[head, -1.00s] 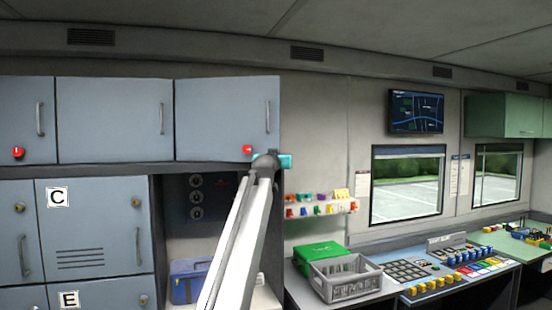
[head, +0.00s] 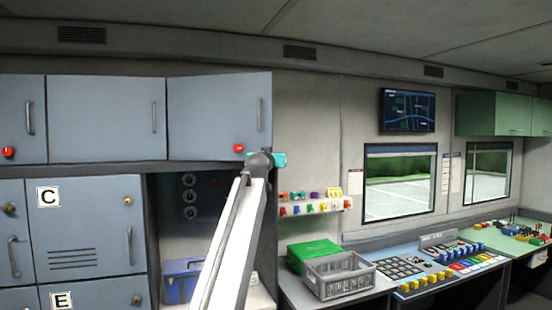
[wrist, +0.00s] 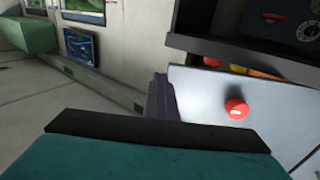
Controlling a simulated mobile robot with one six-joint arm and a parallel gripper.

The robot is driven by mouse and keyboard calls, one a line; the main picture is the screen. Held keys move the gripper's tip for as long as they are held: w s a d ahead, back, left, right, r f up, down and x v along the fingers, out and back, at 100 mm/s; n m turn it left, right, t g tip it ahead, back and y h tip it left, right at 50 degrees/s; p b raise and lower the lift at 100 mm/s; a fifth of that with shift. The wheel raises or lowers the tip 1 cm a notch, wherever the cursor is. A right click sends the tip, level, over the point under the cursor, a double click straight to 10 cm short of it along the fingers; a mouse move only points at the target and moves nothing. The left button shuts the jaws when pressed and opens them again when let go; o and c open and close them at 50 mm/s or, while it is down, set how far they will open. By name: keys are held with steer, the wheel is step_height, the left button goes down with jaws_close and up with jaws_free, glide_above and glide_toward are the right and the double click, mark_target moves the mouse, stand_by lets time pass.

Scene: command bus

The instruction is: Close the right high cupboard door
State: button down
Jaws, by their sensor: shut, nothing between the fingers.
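The right high cupboard door (head: 207,116) is a grey-blue panel with a vertical handle and a red knob (head: 238,148). It stands slightly ajar, its right edge swung outward. In the wrist view the door (wrist: 205,95) and its red knob (wrist: 236,108) show close up, with a gap between door and cupboard. My gripper (head: 280,160) is at the door's lower right corner, its teal fingers shut and empty. In the wrist view my gripper (wrist: 160,135) fills the bottom and hides part of the door. I cannot tell whether it touches the door.
Two other high doors (head: 105,118) to the left look shut. A dark shelf edge (head: 100,169) runs below them. Red and yellow items (wrist: 235,67) show in the gap. Below right are a grey crate (head: 340,285) and a small shelf of coloured items (head: 310,206).

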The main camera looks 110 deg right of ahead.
steer(key=s+b+v, duration=0.1)
steer(key=b+v, duration=0.3)
steer(key=v, duration=0.6)
steer(key=shift+a+r, duration=0.15)
steer(key=shift+a, duration=0.3)
steer(key=shift+w, duration=0.15)
